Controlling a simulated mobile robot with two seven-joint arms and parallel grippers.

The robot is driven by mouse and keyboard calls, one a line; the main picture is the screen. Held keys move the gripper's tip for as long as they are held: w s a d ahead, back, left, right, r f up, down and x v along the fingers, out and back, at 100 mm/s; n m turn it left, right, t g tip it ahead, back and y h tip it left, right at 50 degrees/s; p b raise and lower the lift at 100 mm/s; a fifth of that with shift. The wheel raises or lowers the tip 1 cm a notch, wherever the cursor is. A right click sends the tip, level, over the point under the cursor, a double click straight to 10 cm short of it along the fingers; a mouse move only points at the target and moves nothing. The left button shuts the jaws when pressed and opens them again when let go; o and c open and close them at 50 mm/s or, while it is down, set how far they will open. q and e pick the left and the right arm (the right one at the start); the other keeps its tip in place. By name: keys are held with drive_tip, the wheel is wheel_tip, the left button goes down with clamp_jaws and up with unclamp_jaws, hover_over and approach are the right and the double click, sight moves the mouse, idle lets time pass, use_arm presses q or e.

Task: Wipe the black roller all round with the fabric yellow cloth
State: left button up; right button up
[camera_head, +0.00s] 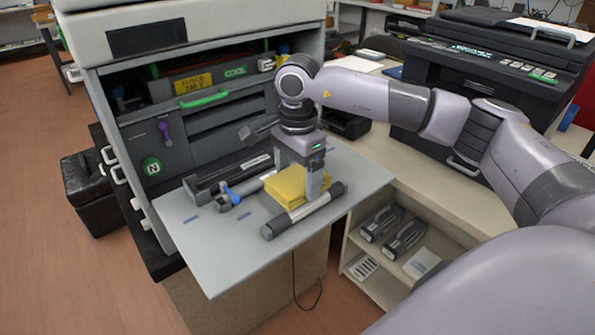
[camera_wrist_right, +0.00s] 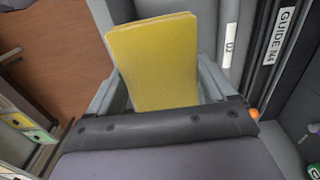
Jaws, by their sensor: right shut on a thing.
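My right gripper (camera_head: 300,178) points down over the grey shelf in the head view. It is shut on the folded yellow cloth (camera_head: 287,190). In the right wrist view the yellow cloth (camera_wrist_right: 158,65) stands out between the two fingers. A dark roller (camera_head: 303,211), grey along its middle with black ends, lies at a slant on the shelf, just in front of the cloth. I cannot tell whether cloth and roller touch. The gripper's near finger hides part of the cloth. The roller cannot be made out in the wrist view. My left gripper is not in view.
The grey shelf (camera_head: 225,262) is bare at its front left. The open printer (camera_head: 205,125) stands behind. Cartridges (camera_head: 404,238) sit in a low cubby at right.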

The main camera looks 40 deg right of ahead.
drive_tip(key=shift+f+b, duration=0.45)
drive_tip(key=shift+f, duration=0.15)
idle(0.7)
drive_tip(key=shift+s, duration=0.1)
drive_tip(key=shift+s+r, duration=0.1)
drive_tip(key=shift+s, duration=0.35)
drive_tip(key=shift+s, duration=0.15)
drive_tip(key=shift+s+d, duration=0.1)
drive_tip(key=shift+s, duration=0.35)
drive_tip(key=shift+s, duration=0.5)
drive_tip(key=shift+s, duration=0.15)
